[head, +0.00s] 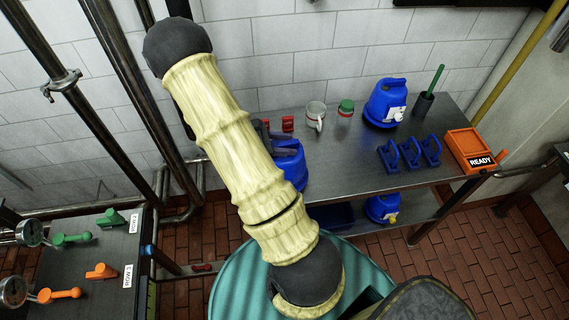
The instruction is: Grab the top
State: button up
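The task names only "the top", and I cannot tell which thing that means. My arm crosses the middle of the head view and hides much of what is behind it. Dark parts that seem to be my gripper (265,132) show just past the arm's right edge, above a blue jug (292,168) on the steel table (345,160). The fingers are mostly hidden, so I cannot see whether they are open, shut or touching the jug. A small red object (288,123) is close behind them.
The table also bears a mug (316,113), a green-lidded jar (346,107), a blue jug (384,103), a black cup (423,104), three blue handled pieces (409,154) and an orange READY box (468,149). Green (72,239) and orange (58,294) valve handles are on a panel at left.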

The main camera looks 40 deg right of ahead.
grip_shut()
dwell(1.3)
